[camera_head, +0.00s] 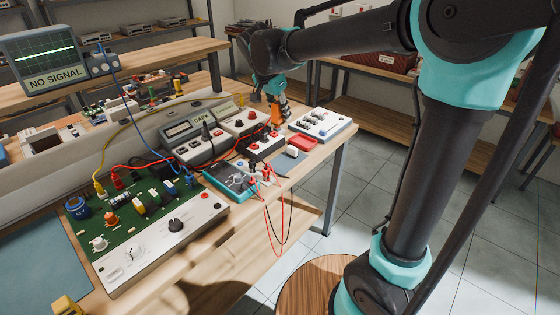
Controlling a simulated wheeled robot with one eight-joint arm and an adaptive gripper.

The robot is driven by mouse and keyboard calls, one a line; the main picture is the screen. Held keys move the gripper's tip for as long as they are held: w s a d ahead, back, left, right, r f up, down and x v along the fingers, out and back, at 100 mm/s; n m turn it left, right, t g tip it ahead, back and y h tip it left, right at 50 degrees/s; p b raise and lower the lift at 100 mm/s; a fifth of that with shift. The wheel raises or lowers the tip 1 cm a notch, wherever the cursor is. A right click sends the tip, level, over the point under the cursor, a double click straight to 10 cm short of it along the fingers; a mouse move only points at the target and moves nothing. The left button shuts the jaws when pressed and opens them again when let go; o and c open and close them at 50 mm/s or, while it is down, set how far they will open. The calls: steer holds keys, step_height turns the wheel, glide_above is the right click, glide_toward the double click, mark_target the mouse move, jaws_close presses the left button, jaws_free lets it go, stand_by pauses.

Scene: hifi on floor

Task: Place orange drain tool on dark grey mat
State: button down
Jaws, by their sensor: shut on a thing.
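My gripper (277,96) is at the far right part of the workbench, pointing down, with teal fingers. An orange piece (277,115), which looks like the orange drain tool, shows between and below the fingertips. My gripper is shut on it. The tool's lower end is close to the instruments behind it, and I cannot tell if it touches anything. A dark blue-grey mat (38,262) lies at the bench's left front. A smaller greyish patch (284,158) shows by the red tray; I cannot tell which of these is the dark grey mat.
A red tray (303,145) and a white switch box (321,124) sit near the bench's right edge. A green circuit board unit (140,220), a blue multimeter (229,180) with hanging leads, and grey meters (190,138) crowd the bench. An oscilloscope (42,57) stands back left.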

mark_target(283, 162)
step_height(283, 162, down, 17)
steer(key=shift+f, duration=0.2)
steer(key=shift+f, duration=0.1)
stand_by(0.4)
steer(key=c, duration=1.3)
jaws_free()
steer(key=shift+o, duration=0.2)
steer(key=v, duration=1.2)
steer(key=s+d+f+n+y, duration=0.1)
steer(key=s+d+f, duration=0.15)
steer(key=d, duration=0.45)
steer(key=s+d+f+n, duration=0.2)
steer(key=d+f, duration=0.1)
steer(key=d, duration=0.4)
steer(key=s+d+f+n+y, duration=0.1)
steer(key=s+d+f+n, duration=0.3)
steer(key=s+d+f, duration=0.4)
steer(key=s+d, duration=0.3)
steer(key=s, duration=0.1)
steer(key=shift+d+f+n+t+y, duration=0.25)
steer(key=shift+d+n+t+y, duration=0.05)
steer(key=shift+d+y, duration=0.1)
